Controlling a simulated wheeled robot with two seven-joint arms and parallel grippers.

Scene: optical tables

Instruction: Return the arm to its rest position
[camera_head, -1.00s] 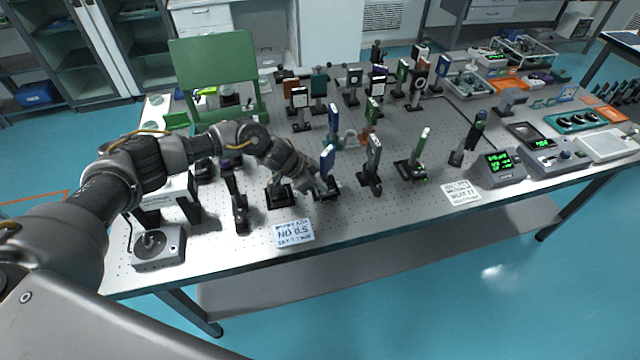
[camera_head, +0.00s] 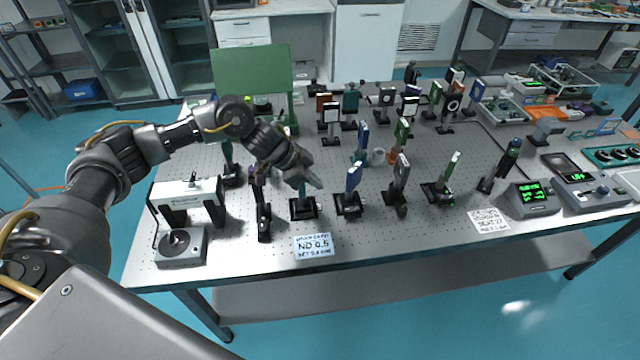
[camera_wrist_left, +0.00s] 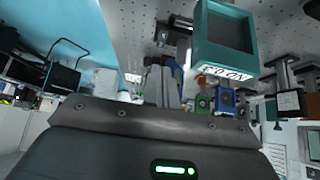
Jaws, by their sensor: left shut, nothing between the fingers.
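My left arm comes in from the left in the head view and reaches over the optical table (camera_head: 330,262). My left gripper (camera_head: 314,182) is shut and empty. It is raised above the table, over a black mount base (camera_head: 304,208) and left of a blue-edged optic (camera_head: 353,178). In the left wrist view the wrist housing fills the bottom, and a teal framed optic (camera_wrist_left: 226,42) shows close by at the upper right. My right gripper is not in view.
Several upright optic mounts, such as a grey one (camera_head: 401,172), crowd the table's middle. A green panel (camera_head: 252,75) stands at the back left. A white bridge-shaped stand (camera_head: 188,190) and a grey knob box (camera_head: 181,248) sit at the left end. A printed card (camera_head: 314,246) lies near the front edge.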

